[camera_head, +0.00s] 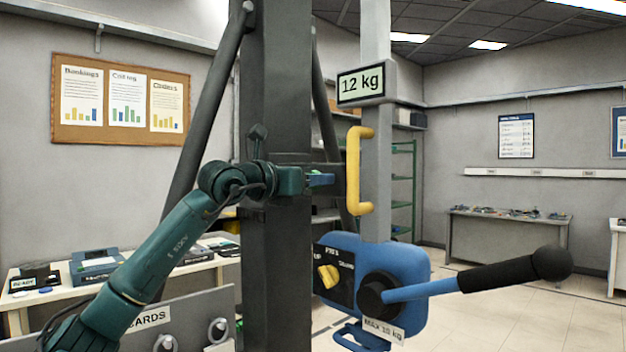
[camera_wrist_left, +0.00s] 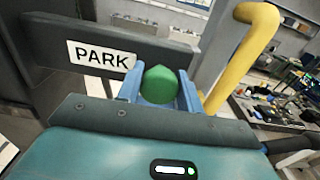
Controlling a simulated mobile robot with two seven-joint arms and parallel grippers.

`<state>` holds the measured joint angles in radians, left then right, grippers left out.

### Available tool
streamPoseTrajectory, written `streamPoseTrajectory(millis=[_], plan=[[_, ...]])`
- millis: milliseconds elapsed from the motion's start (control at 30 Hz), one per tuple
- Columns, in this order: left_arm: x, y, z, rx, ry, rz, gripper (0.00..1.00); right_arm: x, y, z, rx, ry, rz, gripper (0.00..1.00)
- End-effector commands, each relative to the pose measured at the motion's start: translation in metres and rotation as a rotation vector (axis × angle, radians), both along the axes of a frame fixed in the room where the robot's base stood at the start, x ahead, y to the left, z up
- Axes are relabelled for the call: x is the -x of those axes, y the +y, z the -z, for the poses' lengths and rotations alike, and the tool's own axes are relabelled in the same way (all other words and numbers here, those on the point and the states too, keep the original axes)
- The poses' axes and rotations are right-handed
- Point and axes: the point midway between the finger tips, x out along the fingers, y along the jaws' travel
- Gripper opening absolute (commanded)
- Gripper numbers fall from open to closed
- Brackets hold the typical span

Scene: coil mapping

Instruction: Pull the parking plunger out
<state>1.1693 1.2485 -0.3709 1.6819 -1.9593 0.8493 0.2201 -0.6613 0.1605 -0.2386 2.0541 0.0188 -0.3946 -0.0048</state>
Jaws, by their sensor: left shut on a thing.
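The parking plunger shows as a green faceted knob (camera_wrist_left: 160,85) in the left wrist view, beside a dark bar with a PARK label (camera_wrist_left: 101,56). My left gripper (camera_head: 322,180) reaches in from the left in the head view, past the dark column. In the left wrist view its blue fingers (camera_wrist_left: 160,92) are shut on the green knob, one on each side. The knob's shaft is hidden, so I cannot tell how far out the plunger is. My right gripper is in neither view.
A yellow handle (camera_head: 353,170) stands just right of my left gripper, under a 12 kg display (camera_head: 361,84). Below is a blue housing (camera_head: 412,262) with a yellow knob (camera_head: 328,277) and a long black-gripped lever (camera_head: 500,275) reaching right. A dark column (camera_head: 275,90) stands close by.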

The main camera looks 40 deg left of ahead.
Motion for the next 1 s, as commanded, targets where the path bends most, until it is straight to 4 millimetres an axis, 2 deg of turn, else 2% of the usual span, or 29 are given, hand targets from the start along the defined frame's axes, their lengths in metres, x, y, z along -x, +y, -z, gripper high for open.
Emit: streamPoseTrajectory(millis=[33,300,467,667,800,1000], plan=[[0.000,0.000,0.000,0.000,0.000,-0.001,0.20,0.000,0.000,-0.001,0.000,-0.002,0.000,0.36],[0.000,0.001,0.000,0.000,0.000,-0.001,0.00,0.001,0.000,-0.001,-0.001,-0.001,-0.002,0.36],[0.004,0.001,0.001,0.000,0.000,-0.003,0.00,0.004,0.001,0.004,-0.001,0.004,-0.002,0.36],[0.036,0.005,0.004,0.000,-0.003,-0.004,0.00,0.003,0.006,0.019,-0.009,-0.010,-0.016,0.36],[0.050,0.005,0.001,-0.001,0.000,-0.002,0.00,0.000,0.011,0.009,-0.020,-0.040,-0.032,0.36],[0.050,0.004,0.000,-0.001,0.002,-0.001,0.00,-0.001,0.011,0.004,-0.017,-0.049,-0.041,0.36]])
